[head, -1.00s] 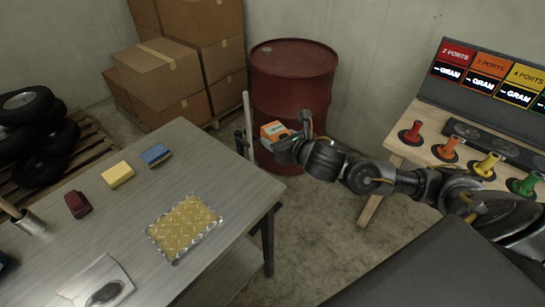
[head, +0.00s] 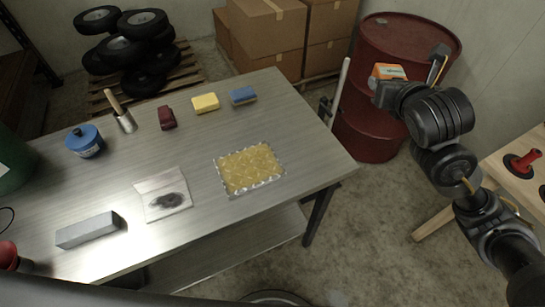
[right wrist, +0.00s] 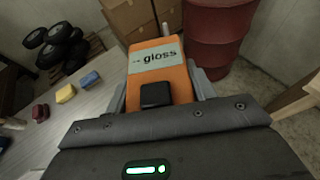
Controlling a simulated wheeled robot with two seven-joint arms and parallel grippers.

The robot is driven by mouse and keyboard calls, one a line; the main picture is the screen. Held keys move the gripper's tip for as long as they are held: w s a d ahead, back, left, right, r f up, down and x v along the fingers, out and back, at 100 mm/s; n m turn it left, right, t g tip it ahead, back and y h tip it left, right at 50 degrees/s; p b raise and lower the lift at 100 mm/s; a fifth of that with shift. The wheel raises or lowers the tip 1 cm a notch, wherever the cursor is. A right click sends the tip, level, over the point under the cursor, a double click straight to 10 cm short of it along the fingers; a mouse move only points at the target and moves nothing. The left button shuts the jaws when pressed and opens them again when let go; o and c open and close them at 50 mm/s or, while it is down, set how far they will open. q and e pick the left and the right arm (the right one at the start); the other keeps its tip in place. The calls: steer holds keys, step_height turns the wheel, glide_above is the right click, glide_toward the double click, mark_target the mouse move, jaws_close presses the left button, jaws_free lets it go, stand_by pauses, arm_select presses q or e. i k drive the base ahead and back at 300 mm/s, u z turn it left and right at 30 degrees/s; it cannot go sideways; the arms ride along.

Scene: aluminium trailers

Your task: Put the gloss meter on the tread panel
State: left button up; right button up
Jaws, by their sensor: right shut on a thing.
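The gloss meter (right wrist: 160,65) is an orange box with a grey label reading "gloss" in the right wrist view. It also shows in the head view (head: 387,72), in front of the red drum. My right gripper (head: 378,84) is shut on it and holds it in the air, to the right of the table. The tread panel (head: 250,167) is a yellow patterned plate with a pale jagged edge, lying flat on the grey table near its right end. Nothing lies on it. My left gripper is not in view.
The metal table (head: 295,130) also holds a blue sponge (head: 243,96), yellow sponge (head: 205,103), dark red object (head: 166,118), stained cloth (head: 163,195), grey bar (head: 87,230) and blue tin (head: 85,141). A red drum (head: 372,130) stands behind. The table is bare around the panel.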

mark_target(249, 165)
steer(key=z, duration=1.15)
steer(key=k, duration=1.2)
steer(key=u, duration=1.4)
steer(key=i, duration=0.5)
steer(key=u, duration=0.05)
